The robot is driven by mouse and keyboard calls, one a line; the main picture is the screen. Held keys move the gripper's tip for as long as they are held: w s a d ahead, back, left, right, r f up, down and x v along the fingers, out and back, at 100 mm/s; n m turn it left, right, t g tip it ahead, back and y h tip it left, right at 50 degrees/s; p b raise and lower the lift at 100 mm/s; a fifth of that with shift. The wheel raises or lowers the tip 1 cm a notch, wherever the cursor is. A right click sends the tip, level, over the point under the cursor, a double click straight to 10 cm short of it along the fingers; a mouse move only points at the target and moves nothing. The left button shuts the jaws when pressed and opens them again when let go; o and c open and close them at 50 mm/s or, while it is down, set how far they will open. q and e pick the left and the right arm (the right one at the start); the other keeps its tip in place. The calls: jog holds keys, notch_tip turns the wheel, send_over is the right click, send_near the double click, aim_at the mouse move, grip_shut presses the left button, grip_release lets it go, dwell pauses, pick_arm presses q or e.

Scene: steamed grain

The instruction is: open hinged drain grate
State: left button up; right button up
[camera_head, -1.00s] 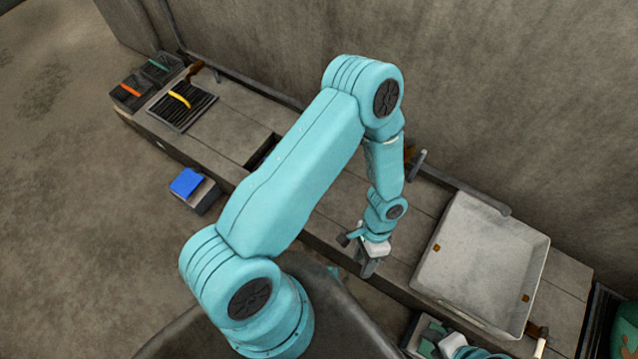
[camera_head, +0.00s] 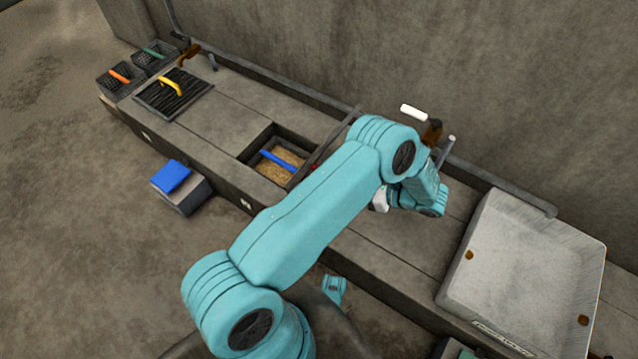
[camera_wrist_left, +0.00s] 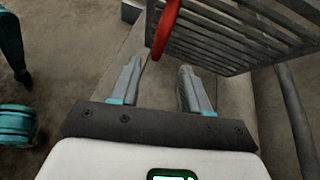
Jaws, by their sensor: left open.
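The grey slatted grate (camera_wrist_left: 235,32) stands raised in the left wrist view, with a red handle (camera_wrist_left: 165,25) on its near side. In the head view the grate (camera_head: 328,146) shows nearly edge-on as a tilted bar beside a square opening. My left gripper is open and empty in the wrist view (camera_wrist_left: 155,75). Its fingertips are close below the grate and the red handle, and no finger is seen closed on either. In the head view its fingers are hidden behind my arm. My right gripper is not in view.
A blue-handled thing (camera_head: 277,161) lies over tan grain (camera_head: 291,157) in the opening. A pale square basin (camera_head: 530,265) stands at right. A pipe (camera_head: 275,88) runs along the wall.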

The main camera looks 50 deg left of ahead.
pick_arm(q)
jog(key=b+x, duration=0.2)
jog(key=x, duration=0.8)
jog(key=shift+s+a+f, duration=0.15)
jog(key=shift+a+f, duration=0.1)
jog(key=shift+a, duration=0.05)
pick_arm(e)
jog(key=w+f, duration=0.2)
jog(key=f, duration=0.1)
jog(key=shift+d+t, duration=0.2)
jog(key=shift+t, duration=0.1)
